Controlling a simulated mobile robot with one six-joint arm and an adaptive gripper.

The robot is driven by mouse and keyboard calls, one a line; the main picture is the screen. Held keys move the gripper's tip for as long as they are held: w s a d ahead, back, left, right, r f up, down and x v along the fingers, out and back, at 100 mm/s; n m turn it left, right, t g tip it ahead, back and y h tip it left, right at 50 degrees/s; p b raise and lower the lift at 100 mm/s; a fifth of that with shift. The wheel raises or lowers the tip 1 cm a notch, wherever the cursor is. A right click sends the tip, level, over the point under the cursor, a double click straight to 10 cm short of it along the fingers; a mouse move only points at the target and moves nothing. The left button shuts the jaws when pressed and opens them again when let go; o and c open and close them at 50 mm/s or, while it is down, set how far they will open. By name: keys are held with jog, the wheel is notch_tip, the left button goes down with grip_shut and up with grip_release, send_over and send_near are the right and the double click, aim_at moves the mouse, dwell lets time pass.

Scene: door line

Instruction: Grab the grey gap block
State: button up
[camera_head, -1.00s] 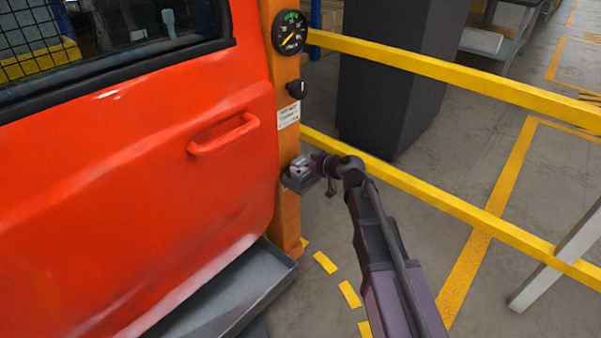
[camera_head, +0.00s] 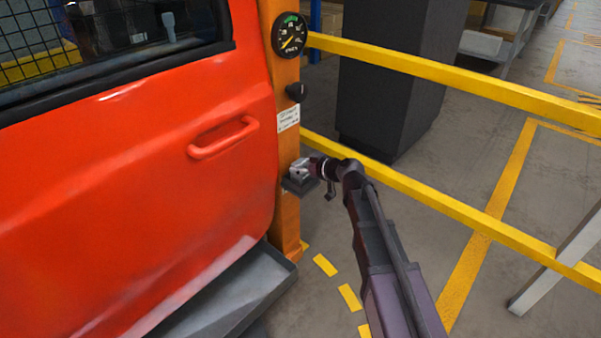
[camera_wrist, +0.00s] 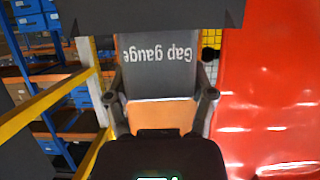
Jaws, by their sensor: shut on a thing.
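The grey gap block (camera_wrist: 158,72) is in the wrist view, between the two fingers of my gripper (camera_wrist: 160,98). Its grey face carries the words "Gap gauge", upside down in the picture. The fingers are shut on its two sides. In the head view my gripper (camera_head: 302,169) is at a small dark ledge (camera_head: 300,185) on the orange post (camera_head: 288,215). The block is too small there to tell apart from the fingers, and I cannot tell whether it touches the ledge.
A red vehicle door (camera_head: 120,170) with a handle stands close left of the post. A round dial (camera_head: 290,33) and a black knob (camera_head: 296,91) are on the post. Yellow rails (camera_head: 450,77) and a dark cabinet (camera_head: 385,90) are behind my arm. A grey tray (camera_head: 225,295) lies below the door.

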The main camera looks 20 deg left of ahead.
jog(key=shift+r, duration=0.15)
notch_tip(320, 180, up, 2)
jog(key=shift+r+p, duration=0.1)
jog(key=shift+p, duration=1.1)
jog(key=shift+r+p, duration=0.8)
jog(key=shift+p, duration=0.05)
jog(key=s+d, duration=0.1)
jog(key=s, duration=1.5)
jog(key=shift+r+p, duration=0.45)
jog(key=shift+r, duration=0.15)
